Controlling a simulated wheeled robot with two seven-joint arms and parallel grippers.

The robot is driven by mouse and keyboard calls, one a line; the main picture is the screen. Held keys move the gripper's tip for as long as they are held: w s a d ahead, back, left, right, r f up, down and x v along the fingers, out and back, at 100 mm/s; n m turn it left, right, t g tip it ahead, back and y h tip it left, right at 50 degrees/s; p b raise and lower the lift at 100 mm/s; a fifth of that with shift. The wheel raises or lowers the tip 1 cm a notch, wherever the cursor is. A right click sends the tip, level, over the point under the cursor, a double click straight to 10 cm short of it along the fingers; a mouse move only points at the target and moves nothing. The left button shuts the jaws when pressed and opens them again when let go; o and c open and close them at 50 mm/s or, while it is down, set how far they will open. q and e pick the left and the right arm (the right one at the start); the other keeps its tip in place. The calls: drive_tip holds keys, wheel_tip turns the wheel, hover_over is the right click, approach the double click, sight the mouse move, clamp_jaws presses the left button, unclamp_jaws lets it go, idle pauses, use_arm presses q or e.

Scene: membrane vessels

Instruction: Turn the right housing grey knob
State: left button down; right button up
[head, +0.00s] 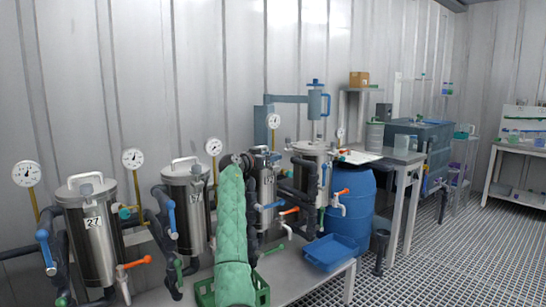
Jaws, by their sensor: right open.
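Several steel housings stand in a row on a bench. The rightmost housing (314,152) has a pale lid and dark pipes around it. A small grey fitting (288,143) shows at its upper left; I cannot tell whether it is the grey knob. A narrower steel housing (266,184) stands just left of it. My right arm rises in a green quilted sleeve. Its dark gripper (240,160) is at the top, in front of the gap between the second housing (187,210) and the narrower one. It is open, small and partly merged with the pipes. My left gripper is not in view.
Levers and pipes crowd the housings' fronts. A green crate (262,289) is beside my sleeve. A blue tray (329,252) lies on the bench's right end. A blue barrel (352,205) stands behind it. Grated floor (440,265) is open at right.

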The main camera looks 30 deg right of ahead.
drive_tip(key=v, duration=0.5)
drive_tip(key=shift+a, duration=0.25)
idle(0.3)
